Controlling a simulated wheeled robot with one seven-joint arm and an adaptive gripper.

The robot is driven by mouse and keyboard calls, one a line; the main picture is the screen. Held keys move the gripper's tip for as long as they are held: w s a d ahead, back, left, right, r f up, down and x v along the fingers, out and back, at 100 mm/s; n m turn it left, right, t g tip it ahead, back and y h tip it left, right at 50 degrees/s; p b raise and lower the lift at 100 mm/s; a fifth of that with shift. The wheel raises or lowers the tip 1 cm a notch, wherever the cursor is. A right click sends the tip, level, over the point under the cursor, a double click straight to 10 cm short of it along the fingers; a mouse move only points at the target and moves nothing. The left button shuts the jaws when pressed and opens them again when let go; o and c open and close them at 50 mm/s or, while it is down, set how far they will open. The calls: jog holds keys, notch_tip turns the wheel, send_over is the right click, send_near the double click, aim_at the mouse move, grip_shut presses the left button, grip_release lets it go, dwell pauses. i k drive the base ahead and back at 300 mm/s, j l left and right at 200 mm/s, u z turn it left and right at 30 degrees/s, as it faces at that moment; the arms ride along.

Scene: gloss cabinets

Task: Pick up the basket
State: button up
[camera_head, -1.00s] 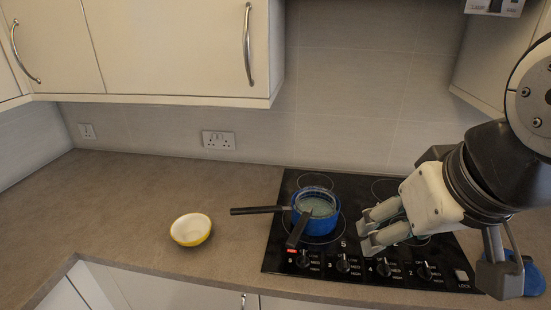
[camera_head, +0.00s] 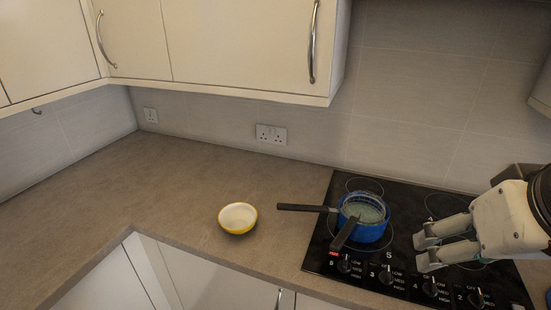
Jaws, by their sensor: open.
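A small yellow bowl with a white inside (camera_head: 238,218) stands upright on the counter, left of the hob. A blue pot (camera_head: 363,228) stands on the hob with one dark handle pointing left and another dark handle lying across its front. My gripper (camera_head: 422,252) is at the right, over the hob and to the right of the pot. Its two fingers point left, are apart and hold nothing. The rest of my arm is cut off by the right edge.
The black hob (camera_head: 317,262) has knobs along its front. Cream wall cabinets (camera_head: 240,50) with metal handles hang over the back of the counter (camera_head: 165,190). The counter left of the bowl is clear. A wall socket (camera_head: 271,134) is behind.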

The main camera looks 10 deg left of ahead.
aim_at(336, 243)
jog(key=k+z, duration=0.75)
jog(key=z, duration=0.2)
